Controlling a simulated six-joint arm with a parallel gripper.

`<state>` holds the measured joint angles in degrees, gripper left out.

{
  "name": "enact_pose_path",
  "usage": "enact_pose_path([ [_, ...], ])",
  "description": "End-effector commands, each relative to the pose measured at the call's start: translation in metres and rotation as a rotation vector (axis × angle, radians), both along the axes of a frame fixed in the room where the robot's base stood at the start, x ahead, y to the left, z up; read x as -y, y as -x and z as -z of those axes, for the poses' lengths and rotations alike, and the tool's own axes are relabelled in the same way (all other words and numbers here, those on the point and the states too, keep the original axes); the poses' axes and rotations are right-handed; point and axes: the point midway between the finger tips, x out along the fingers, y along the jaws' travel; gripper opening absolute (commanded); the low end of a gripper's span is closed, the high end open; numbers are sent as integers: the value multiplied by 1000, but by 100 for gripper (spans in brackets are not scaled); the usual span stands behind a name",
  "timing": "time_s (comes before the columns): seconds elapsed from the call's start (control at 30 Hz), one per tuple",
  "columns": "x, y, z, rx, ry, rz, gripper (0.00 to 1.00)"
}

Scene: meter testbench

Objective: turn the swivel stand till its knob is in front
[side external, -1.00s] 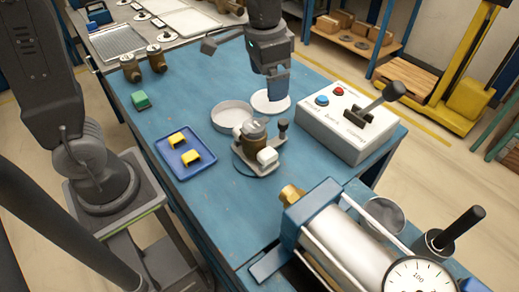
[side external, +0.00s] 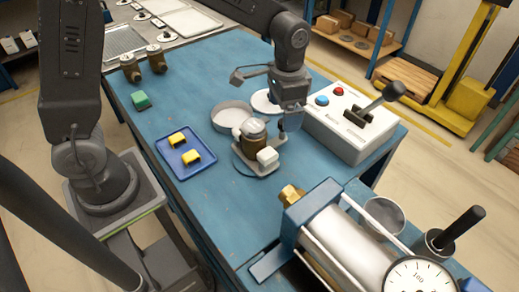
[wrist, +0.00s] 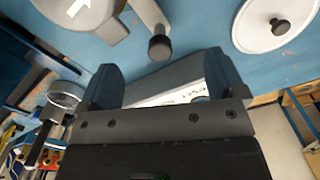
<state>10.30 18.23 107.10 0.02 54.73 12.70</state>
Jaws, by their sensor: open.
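The stand's black knob (wrist: 160,47) sits at the end of a grey arm in the wrist view. My gripper (side external: 291,122) is open and low beside the stand. In the wrist view, the knob appears between the lines of my two fingers (wrist: 163,78), just beyond them; I cannot tell whether they touch it.
A control box (side external: 345,130) with buttons and a lever stands close right of my gripper. A white disc (wrist: 268,24) and a round grey dish (side external: 228,113) lie behind the stand. A blue tray (side external: 176,167) with yellow pieces is left. A cylinder with a gauge (side external: 345,235) is in front.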

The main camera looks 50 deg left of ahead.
Motion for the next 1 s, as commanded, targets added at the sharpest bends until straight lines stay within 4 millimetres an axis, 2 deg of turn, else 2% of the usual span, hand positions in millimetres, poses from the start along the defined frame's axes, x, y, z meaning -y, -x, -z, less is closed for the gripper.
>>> enact_pose_path([
  [0.6,0,0,3,1,0,0,89],
  [1.0,0,0,14,0,0,0,89],
])
